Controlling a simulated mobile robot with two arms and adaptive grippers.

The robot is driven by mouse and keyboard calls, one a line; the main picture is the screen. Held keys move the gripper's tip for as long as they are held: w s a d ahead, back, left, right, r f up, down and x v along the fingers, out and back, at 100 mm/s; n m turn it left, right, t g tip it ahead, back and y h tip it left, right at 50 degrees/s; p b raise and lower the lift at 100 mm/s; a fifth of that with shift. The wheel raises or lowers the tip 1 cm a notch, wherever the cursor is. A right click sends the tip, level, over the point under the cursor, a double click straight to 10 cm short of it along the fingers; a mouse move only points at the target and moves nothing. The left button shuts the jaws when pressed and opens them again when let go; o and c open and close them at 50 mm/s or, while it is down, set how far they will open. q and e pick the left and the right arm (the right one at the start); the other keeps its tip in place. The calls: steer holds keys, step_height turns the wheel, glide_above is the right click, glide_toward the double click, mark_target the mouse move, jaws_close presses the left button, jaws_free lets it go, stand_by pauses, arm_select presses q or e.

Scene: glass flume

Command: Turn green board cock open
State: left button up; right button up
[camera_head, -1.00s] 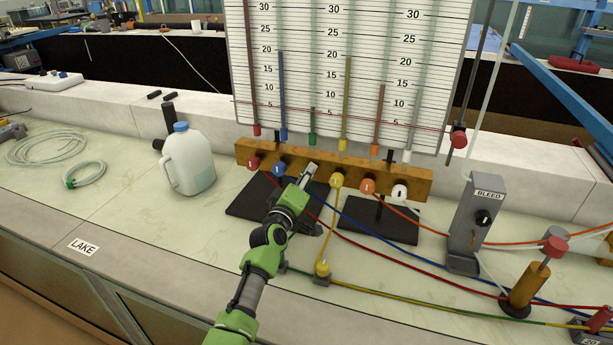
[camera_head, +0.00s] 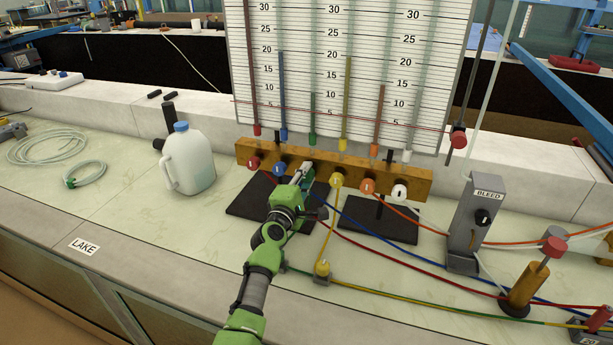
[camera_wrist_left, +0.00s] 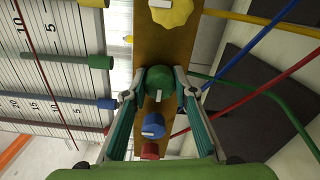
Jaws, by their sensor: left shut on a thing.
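The green cock (camera_wrist_left: 159,78) sits on the wooden board (camera_wrist_left: 150,50) in the left wrist view, between the yellow cock (camera_wrist_left: 172,12) and the blue cock (camera_wrist_left: 153,124). My left gripper (camera_wrist_left: 160,88) is shut on the green cock, one finger on each side. The green cock's white mark runs along the board, while the yellow and blue marks run roughly across it. In the head view my left gripper (camera_head: 303,178) reaches the board (camera_head: 318,166) and mostly hides the green cock. The green column (camera_head: 313,118) stands above it. My right gripper is out of view.
Red (camera_head: 253,162), orange (camera_head: 367,186) and white (camera_head: 399,192) cocks share the board. Coloured hoses cross the bench to the right. A jug (camera_head: 188,160) stands left, a BLEED post (camera_head: 475,225) right. The front left bench is clear.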

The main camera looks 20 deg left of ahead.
arm_select(q)
steer(key=shift+f, duration=0.1)
stand_by(0.4)
steer(key=o, duration=1.1)
